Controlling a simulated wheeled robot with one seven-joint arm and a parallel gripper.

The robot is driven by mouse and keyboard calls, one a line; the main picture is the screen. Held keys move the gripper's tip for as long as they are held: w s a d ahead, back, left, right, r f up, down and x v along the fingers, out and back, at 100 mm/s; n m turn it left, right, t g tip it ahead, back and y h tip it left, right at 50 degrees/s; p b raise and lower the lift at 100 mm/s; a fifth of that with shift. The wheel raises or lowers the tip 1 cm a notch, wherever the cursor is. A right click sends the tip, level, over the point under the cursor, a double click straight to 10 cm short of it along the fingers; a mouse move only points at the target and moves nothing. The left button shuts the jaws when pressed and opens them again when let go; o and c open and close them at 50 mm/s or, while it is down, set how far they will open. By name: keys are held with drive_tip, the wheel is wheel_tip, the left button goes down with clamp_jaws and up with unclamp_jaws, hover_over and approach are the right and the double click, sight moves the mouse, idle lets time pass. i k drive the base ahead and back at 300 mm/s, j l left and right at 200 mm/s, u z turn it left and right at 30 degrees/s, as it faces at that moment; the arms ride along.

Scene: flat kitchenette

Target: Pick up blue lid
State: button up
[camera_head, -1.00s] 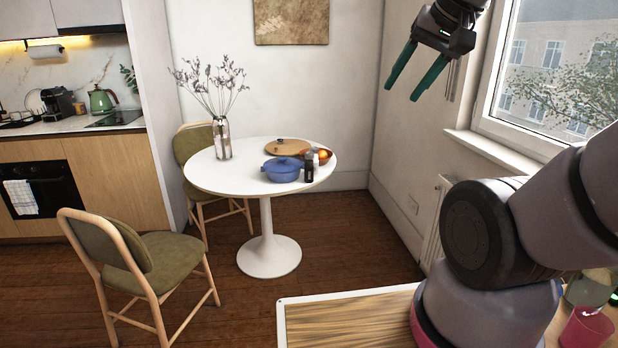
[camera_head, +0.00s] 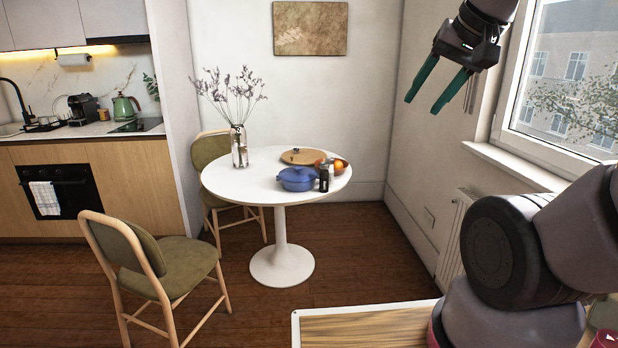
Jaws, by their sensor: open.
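A blue lid (camera_head: 297,174) with a small knob sits on a blue pot (camera_head: 298,184) on the round white table. My gripper (camera_head: 420,97) is open and empty, with two green fingers pointing down and left. It is raised at the upper right, near the wall and window, well apart from the lid. No part of the lid is covered by my arm.
The round white table (camera_head: 231,182) also holds a dark bottle (camera_head: 324,179), oranges (camera_head: 339,166), a wooden board (camera_head: 303,157) and a glass vase (camera_head: 239,147) with tall dry stems. Chairs stand at the left (camera_head: 160,265) and behind (camera_head: 212,150). The floor in front is clear.

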sight(295, 173)
drive_tip(key=i+j+u, duration=0.25)
drive_tip(key=i, duration=0.5)
drive_tip(key=i+u, duration=0.3)
drive_tip(key=i, duration=0.5)
